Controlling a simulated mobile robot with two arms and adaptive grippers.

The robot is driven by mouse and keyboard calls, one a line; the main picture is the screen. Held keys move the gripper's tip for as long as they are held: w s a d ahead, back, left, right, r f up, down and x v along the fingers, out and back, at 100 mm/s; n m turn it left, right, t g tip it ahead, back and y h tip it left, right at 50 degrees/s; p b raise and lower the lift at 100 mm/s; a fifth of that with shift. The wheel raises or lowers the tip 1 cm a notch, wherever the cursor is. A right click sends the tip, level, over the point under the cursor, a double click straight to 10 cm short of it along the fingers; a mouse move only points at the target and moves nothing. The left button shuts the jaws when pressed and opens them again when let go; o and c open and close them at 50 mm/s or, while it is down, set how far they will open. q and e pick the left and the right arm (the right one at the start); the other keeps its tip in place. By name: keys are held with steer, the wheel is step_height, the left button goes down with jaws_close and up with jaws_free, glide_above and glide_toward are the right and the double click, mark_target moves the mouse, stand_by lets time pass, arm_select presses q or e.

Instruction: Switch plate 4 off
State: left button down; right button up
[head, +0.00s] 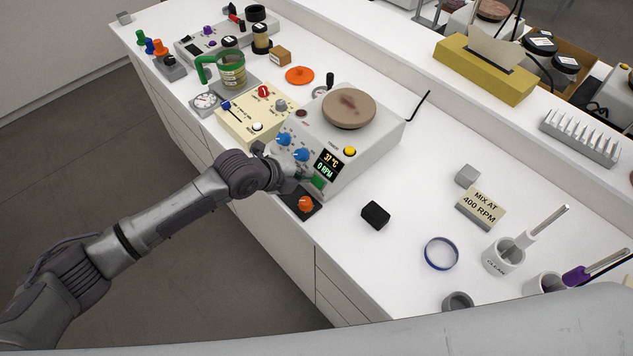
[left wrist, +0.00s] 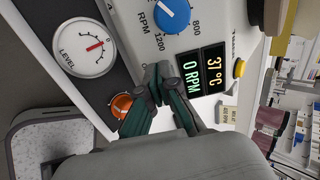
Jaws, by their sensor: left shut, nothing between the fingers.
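The white stirring hot plate (head: 370,132) has a round tan top (head: 348,109) with a reddish-brown mark. My right gripper is not in view.
An orange knob on a dark base (head: 306,204) stands in front of the plate, near the counter edge. A cream unit (head: 252,115) with several controls is just left. A black block (head: 375,215), a blue ring (head: 441,253) and a "MIX AT 400 RPM" card (head: 481,207) are right.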

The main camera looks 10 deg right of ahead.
arm_select(q)
steer(key=shift+d+f, duration=0.1)
steer(key=shift+f, duration=0.1)
steer(key=shift+s+a+r+p, duration=0.1)
steer(key=shift+a+r+p, duration=0.15)
steer(key=shift+r+p, duration=0.3)
steer(key=p+v, duration=0.2)
steer(key=v, duration=0.1)
steer(key=shift+p, duration=0.3)
steer(key=shift+s+a+r, duration=0.1)
steer(key=shift+s+a, duration=0.05)
steer(key=shift+a, duration=0.15)
steer(key=v, duration=1.1)
